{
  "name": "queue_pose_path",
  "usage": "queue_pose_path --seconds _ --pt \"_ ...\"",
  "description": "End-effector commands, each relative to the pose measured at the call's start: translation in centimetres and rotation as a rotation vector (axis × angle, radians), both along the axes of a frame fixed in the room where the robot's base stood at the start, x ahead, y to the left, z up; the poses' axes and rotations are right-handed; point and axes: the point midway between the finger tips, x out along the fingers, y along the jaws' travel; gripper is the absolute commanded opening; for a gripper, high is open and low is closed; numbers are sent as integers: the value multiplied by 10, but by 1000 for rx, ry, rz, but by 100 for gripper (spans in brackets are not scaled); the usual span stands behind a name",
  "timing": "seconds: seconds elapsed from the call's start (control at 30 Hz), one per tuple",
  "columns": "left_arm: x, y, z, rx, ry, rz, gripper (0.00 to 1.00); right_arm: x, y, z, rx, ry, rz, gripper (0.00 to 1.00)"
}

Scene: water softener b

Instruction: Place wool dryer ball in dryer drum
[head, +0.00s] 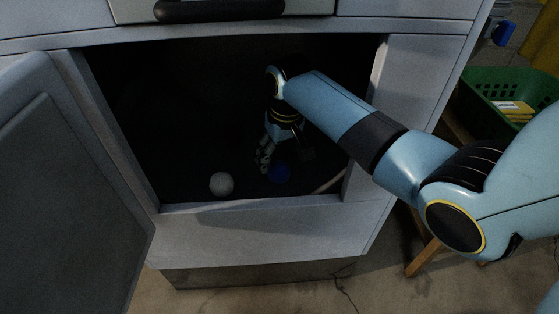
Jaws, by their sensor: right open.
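The dryer drum (150,110) is a dark opening in the grey dryer, with its door (70,190) swung open to the left. A pale grey ball (221,184), which looks like the wool dryer ball, rests inside near the front lip. A dark blue round thing (279,173) lies to its right. My right arm reaches into the opening from the right. My right gripper (264,160) points down, open, between and slightly above the two. It is apart from the grey ball; whether it touches the blue thing is hard to tell. My left gripper is not in view.
A green basket (510,95) with yellow items stands at the right on a wooden support. The drum's back is too dark to make out.

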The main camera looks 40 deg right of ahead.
Motion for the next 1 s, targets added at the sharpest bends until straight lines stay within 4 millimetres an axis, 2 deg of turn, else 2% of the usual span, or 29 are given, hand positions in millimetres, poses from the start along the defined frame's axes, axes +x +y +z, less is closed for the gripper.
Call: queue_pose_path --seconds 0.03,0.1,0.3,0.47,1.0 --pt "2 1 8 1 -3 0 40 -1 0 15 0 -3 0 77" --pt "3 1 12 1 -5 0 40 -3 0 29 0 -3 0 77" --pt "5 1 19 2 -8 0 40 -8 1 53 -1 -1 1 77" --pt "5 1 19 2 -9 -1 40 -9 1 57 -1 2 1 77" --pt "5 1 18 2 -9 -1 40 -10 3 53 7 7 2 77"
